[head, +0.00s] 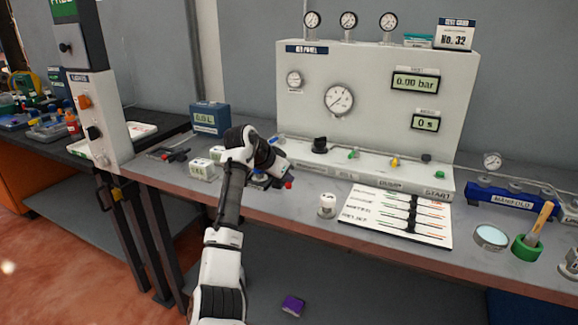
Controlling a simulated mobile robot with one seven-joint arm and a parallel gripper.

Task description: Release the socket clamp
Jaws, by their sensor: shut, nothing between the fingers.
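My arm reaches up from the bottom, and my gripper (268,178) is low over the grey bench, in front of the test panel (290,105). Its fingers are mostly hidden by the wrist. A small blue part with a red end (288,183) shows beside the gripper; it may belong to the socket clamp, but I cannot tell. The clamp's state cannot be read. The panel's ledge carries a black knob (319,146) and small blue, green and yellow valve handles. The displays read 0.00 bar and 0 s.
A purple block (293,305) lies below the bench.

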